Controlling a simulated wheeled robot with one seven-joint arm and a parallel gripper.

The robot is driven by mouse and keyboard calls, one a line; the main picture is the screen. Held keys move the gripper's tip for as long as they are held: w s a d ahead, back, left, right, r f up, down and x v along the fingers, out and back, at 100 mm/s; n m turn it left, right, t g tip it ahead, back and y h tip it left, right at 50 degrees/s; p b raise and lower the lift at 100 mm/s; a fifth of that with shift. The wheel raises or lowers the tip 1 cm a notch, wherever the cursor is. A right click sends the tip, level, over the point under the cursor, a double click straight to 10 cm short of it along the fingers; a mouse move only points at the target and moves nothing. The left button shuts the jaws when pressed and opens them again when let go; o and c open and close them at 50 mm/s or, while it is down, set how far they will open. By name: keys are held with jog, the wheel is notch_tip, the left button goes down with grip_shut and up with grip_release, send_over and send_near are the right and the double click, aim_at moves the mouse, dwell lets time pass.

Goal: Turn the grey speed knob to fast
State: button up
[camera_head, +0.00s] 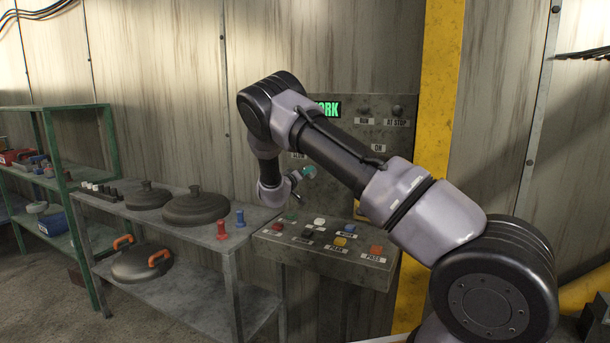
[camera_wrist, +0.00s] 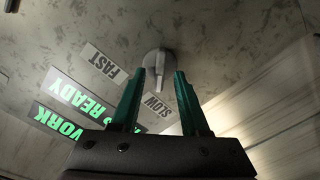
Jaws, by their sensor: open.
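The grey speed knob (camera_wrist: 156,59) is on the panel in the wrist view, a round base with a narrow handle pointing down the picture. The handle's end lies close to the SLOW label (camera_wrist: 155,104). The FAST label (camera_wrist: 103,65) is to the left of the knob. My gripper (camera_wrist: 158,75) is open, with one green finger on each side of the handle. I cannot tell whether either finger touches it. In the head view my gripper (camera_head: 309,172) is at the upright panel, and the knob is hidden by my arm.
Green lit signs, WORK (camera_wrist: 59,122) and READY (camera_wrist: 80,95), are on the panel. Below my arm, a sloped console (camera_head: 325,255) carries several coloured buttons. A metal table (camera_head: 150,212) with dark lids stands to the left, and a yellow post (camera_head: 440,80) to the right.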

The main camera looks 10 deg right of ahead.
grip_shut()
jog(key=shift+s+d+m, duration=0.15)
jog(key=shift+m, duration=3.8)
jog(key=shift+s+d+m, duration=0.1)
jog(key=shift+d+m, duration=0.05)
jog(key=shift+m, duration=3.8)
